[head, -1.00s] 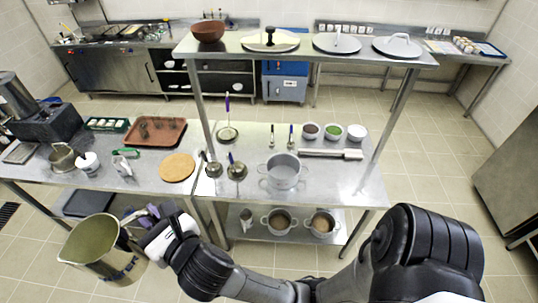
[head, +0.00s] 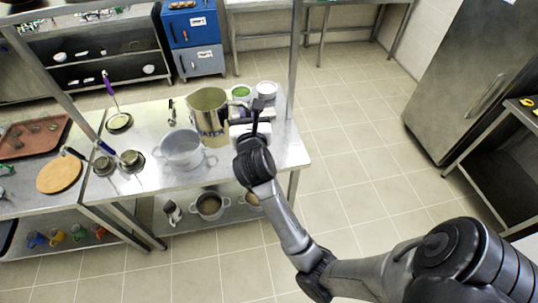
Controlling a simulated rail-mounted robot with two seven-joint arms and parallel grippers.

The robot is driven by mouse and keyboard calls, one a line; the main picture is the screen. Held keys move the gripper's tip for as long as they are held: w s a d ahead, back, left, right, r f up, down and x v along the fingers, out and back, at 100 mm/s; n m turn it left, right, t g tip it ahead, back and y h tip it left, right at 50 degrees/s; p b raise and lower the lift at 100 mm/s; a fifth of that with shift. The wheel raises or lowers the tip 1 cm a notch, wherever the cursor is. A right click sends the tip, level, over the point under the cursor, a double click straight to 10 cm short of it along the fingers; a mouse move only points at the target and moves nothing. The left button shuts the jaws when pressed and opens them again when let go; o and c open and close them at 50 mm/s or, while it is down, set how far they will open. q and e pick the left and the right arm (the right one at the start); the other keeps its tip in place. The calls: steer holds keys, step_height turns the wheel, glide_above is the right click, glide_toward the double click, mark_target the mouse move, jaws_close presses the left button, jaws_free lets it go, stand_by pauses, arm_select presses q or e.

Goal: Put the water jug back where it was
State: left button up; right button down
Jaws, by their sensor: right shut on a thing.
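The water jug (head: 208,108) is a tall metal jug with "WATER" lettering on its side. It is upright, behind and slightly right of the grey stockpot (head: 182,149) at the right-hand table. I cannot tell whether its base rests on the tabletop or hangs just above it, as the pot and gripper hide the bottom. My right gripper (head: 246,112) is shut on the jug's handle side, to the right of the jug. My left gripper is not in view.
Bowls with green (head: 241,92) and white (head: 266,89) contents stand behind the gripper. Ladles and small pots (head: 131,159) are left of the stockpot. A round wooden board (head: 60,175) lies further left. The table's front right corner (head: 292,155) is bare.

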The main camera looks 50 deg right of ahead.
steer(key=s+d+f+m+g+h+b, duration=0.2)
steer(key=s+d+f+m+g+b, duration=0.15)
steer(key=d+f+b, duration=0.8)
steer(key=s+d+f+m+g+h+b, duration=0.3)
steer(key=d+f+b, duration=0.45)
steer(key=f, duration=0.75)
steer(key=shift+n+g, duration=0.25)
steer(key=shift+g, duration=0.4)
steer(key=shift+w+d+f+b, duration=0.85)
steer(key=shift+w+d+f, duration=0.5)
steer(key=shift+w+f, duration=0.4)
steer(key=shift+w+d+f+b, duration=0.9)
steer(key=shift+w+d+f, duration=0.6)
steer(key=shift+f, duration=0.35)
steer(key=shift+w+d+f+b, duration=0.85)
steer(key=shift+w+d+f, duration=0.4)
steer(key=shift+w+f, duration=0.5)
steer(key=shift+f, duration=0.15)
steer(key=shift+f, duration=0.1)
steer(key=c, duration=1.1)
jaws_free()
